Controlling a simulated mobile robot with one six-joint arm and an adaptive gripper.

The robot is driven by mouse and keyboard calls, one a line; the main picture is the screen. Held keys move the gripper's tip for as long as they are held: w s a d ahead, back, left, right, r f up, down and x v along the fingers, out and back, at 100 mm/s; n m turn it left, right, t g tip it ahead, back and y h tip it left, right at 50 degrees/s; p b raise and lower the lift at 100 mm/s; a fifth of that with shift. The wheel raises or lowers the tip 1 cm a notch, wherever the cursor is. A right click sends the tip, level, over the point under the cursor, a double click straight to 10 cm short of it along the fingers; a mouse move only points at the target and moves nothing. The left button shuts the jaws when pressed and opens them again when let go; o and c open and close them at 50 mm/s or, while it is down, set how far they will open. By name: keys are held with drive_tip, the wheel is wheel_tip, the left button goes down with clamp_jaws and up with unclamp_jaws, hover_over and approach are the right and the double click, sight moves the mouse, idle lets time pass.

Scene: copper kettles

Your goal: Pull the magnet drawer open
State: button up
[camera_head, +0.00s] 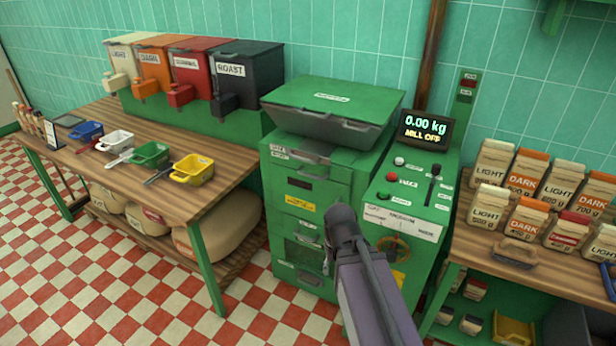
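The green mill (330,110) stands in the middle, with a hopper on top and a stack of drawer fronts below. The upper drawer front (284,186) has a grey handle (312,173) and small labels above it, too small to read surely; I cannot tell for certain which front is the magnet drawer. It looks shut. A lower front (303,256) has a dark window, and another handle is at the bottom. My arm reaches up from the bottom. My gripper (328,257) is near the lower fronts, mostly hidden by my arm; I cannot tell whether it touches anything.
A control panel (413,190) and a display (425,130) reading 0.00 kg, MILL OFF are at the mill's right. The left table (150,200) holds several coloured scoops; dispensers stand behind. The right table (480,245) holds several paper bags. The checkered floor (130,300) is clear at front left.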

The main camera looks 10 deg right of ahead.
drive_tip(key=w+d+f+n+t+h+b, duration=0.1)
drive_tip(key=w+d+f+t+h+b, duration=0.15)
drive_tip(key=w, duration=0.55)
drive_tip(key=n+t+h+b, duration=0.7)
drive_tip(key=n+t+b, duration=0.3)
drive_tip(key=b, duration=0.1)
approach(309, 176)
drive_tip(key=f+v, duration=0.1)
drive_tip(key=v, duration=0.2)
drive_tip(key=shift+r, duration=0.5)
drive_tip(key=shift+w+d, duration=0.1)
drive_tip(key=b+x, duration=0.2)
drive_tip(key=x, duration=1.1)
drive_tip(key=shift+w+d+f, duration=0.1)
drive_tip(key=shift+w+f, duration=0.05)
drive_tip(key=shift+w, duration=0.1)
